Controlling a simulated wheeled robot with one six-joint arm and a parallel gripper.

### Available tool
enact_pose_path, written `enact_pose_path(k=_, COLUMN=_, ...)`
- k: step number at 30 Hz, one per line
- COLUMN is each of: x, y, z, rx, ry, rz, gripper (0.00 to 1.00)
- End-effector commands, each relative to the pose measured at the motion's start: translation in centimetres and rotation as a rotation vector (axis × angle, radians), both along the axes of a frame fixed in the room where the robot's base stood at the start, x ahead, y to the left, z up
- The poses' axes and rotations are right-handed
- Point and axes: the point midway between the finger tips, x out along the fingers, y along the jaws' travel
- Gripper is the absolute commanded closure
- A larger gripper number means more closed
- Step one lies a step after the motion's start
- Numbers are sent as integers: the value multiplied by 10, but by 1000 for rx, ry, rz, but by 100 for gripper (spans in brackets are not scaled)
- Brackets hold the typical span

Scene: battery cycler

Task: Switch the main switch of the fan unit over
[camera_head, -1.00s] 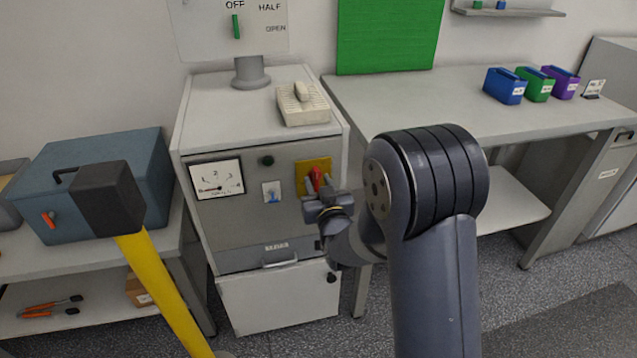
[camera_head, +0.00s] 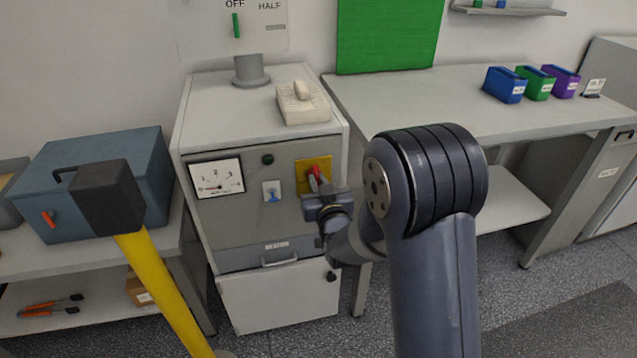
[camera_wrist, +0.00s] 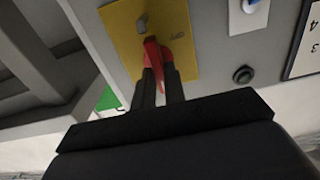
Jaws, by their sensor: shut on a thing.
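The main switch is a red handle (camera_head: 316,174) on a yellow plate (camera_head: 301,171), on the grey front panel of the fan unit cabinet (camera_head: 245,232). In the wrist view the red handle (camera_wrist: 153,55) stands out from the yellow plate (camera_wrist: 124,24), with partly hidden lettering beside it. My gripper (camera_head: 322,190) is at the handle, and its fingers (camera_wrist: 160,80) are shut on the handle's lower part. The fingers hide part of the handle in both views.
A dial meter (camera_head: 216,178), a dark round knob (camera_head: 267,159) and a small blue toggle (camera_head: 273,194) share the panel. A yellow post with a black head (camera_head: 108,197) stands at left. A bench (camera_head: 450,100) stands at right.

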Motion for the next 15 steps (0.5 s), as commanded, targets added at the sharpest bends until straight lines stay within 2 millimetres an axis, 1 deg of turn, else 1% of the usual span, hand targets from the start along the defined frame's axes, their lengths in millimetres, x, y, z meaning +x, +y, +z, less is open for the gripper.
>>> enact_pose_path(k=8, x=0, y=1, z=-3, rx=-76, ry=-24, rz=0, gripper=100)
enact_pose_path(k=15, x=0, y=2, z=-5, rx=-247, ry=-76, rz=0, gripper=100)
